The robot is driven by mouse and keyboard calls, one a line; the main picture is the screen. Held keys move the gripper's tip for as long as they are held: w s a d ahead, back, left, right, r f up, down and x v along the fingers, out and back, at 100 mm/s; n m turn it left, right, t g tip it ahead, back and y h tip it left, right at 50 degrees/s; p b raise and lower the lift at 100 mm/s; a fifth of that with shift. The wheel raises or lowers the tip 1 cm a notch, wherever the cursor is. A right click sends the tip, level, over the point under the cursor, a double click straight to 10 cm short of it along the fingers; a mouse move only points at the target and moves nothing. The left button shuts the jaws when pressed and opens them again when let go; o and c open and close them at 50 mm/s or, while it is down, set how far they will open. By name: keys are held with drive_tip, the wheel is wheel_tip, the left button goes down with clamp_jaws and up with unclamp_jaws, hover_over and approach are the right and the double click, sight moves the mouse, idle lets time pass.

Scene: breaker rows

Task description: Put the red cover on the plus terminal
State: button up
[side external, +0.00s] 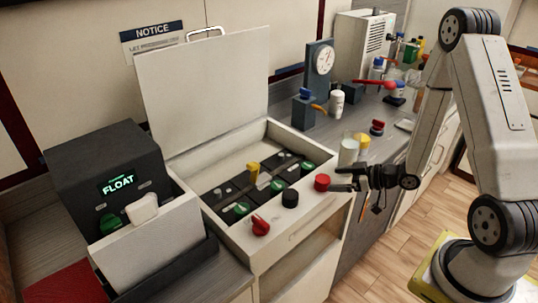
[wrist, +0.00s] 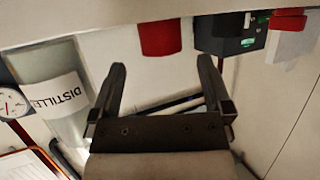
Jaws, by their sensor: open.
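A red cylindrical cover (side external: 322,182) stands on the front right rim of the open box (side external: 318,216). It shows in the wrist view as a red cylinder (wrist: 160,38) at top centre, ahead of the fingertips. My gripper (side external: 342,179) is open, just to the right of the red cover in the side view. In the wrist view its two fingers (wrist: 162,75) are spread with nothing between them. Dark battery blocks with green caps (side external: 279,185) lie inside the box. I cannot tell which terminal is the plus one.
A black cap (side external: 290,198) and a red knob (side external: 260,225) stand along the same front rim. The box lid (side external: 205,85) is raised. A charger reading FLOAT (side external: 118,183) stands left. A bottle labelled DISTILLED (wrist: 60,100) is at left in the wrist view.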

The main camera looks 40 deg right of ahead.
drive_tip(key=shift+v, duration=1.5)
drive_tip(key=shift+w, duration=0.1)
wheel_tip(320, 180, up, 9)
drive_tip(key=shift+w+a+f+n+g+h, duration=0.3)
drive_tip(key=shift+w+f+g+h, duration=0.35)
drive_tip(key=shift+g, duration=0.8)
drive_tip(key=shift+w+a+f+n+g+h, duration=0.3)
drive_tip(key=shift+w+f+g, duration=0.5)
drive_tip(key=shift+g, duration=0.7)
drive_tip(key=shift+w+a+f+n+g+h, duration=0.15)
drive_tip(key=shift+w+f+n+g+h, duration=0.15)
drive_tip(key=shift+w+f+g+h, duration=0.8)
